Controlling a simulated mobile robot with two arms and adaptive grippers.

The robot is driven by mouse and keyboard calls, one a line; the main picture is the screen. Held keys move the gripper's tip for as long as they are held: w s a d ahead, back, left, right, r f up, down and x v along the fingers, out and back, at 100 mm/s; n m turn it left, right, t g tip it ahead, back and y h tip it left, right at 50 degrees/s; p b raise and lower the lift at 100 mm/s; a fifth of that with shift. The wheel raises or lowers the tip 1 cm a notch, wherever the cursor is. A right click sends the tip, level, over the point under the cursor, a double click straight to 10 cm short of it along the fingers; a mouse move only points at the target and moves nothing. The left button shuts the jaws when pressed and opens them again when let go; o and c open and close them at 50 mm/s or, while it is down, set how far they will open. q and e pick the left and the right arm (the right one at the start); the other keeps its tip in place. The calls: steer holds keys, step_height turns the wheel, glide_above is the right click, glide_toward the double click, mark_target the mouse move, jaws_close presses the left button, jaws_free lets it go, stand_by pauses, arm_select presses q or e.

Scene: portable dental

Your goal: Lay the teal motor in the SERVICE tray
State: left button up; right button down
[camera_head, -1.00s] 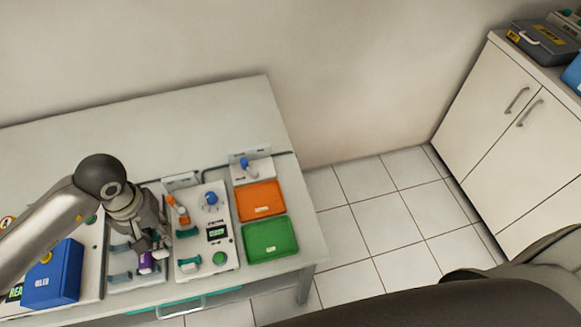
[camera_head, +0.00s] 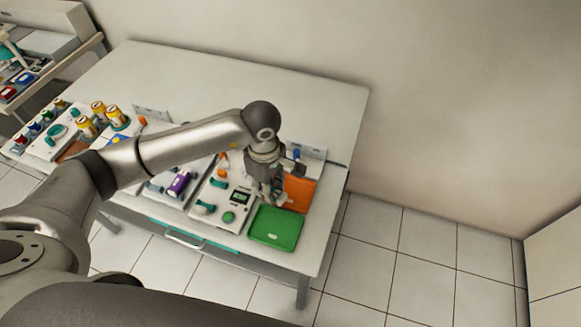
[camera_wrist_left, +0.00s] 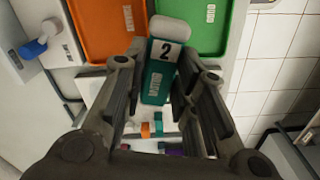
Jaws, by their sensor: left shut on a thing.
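My left gripper (camera_head: 268,197) is above the table, beside the orange tray (camera_head: 303,193) and the green tray (camera_head: 275,229). In the left wrist view it is shut on the teal motor (camera_wrist_left: 156,84), which has a pale end cap and a label "2". The motor is hidden behind the gripper in the head view. In the wrist view the motor's pale end overlaps the area between the orange tray (camera_wrist_left: 105,30) and the green tray (camera_wrist_left: 205,38). Both trays look empty; their labels are too small to read. My right gripper is not in view.
A purple motor (camera_head: 179,184) sits in a rack farther left. A blue-knobbed fixture (camera_wrist_left: 38,44) stands beside the orange tray. The table's back is clear.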

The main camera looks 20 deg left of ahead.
arm_select(q)
steer(key=shift+w+d+n, duration=0.1)
steer(key=shift+w+n, duration=0.2)
steer(key=shift+n, duration=0.8)
steer(key=shift+w+d+n, duration=0.15)
steer(key=shift+n, duration=0.75)
steer(key=w+d+n+p, duration=0.1)
steer(key=w+n, duration=0.2)
steer(key=n, duration=1.4)
steer(key=w+d+f+n+p, duration=0.1)
steer(key=w+n+p, duration=0.1)
steer(key=n, duration=1.6)
steer(key=shift+w+d, duration=0.4)
steer(key=shift+w, duration=0.05)
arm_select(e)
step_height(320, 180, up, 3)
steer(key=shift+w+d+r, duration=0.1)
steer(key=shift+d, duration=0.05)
